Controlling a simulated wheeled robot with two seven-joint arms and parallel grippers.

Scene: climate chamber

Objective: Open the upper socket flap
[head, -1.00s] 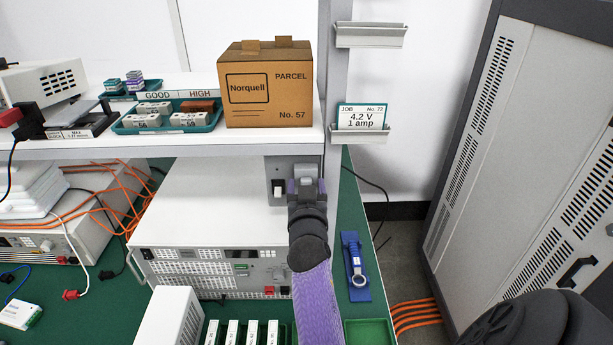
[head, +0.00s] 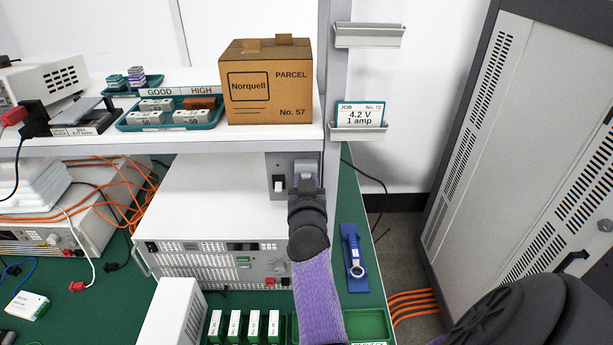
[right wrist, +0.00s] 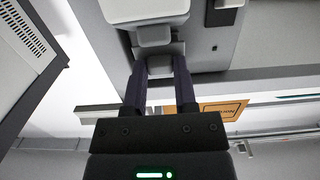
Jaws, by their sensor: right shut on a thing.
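The grey socket unit (head: 278,166) is fixed below the shelf's right end. A light grey flap (head: 306,169) shows on its right part, just above my right gripper (head: 306,182). In the right wrist view, which shows the scene upside down, the dark fingers of my right gripper (right wrist: 159,82) stand on either side of a small light grey flap piece (right wrist: 160,65) and are shut on it. The fingers hide part of the unit in the head view. I cannot tell how far the flap is tilted. My left gripper is not in view.
A white rocker switch (head: 278,184) sits left of the gripper. The white shelf (head: 250,135) with a parcel box (head: 268,85) is above. A power supply (head: 215,225) stands left of my arm. A blue tool holder (head: 350,245) lies on the green bench to the right.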

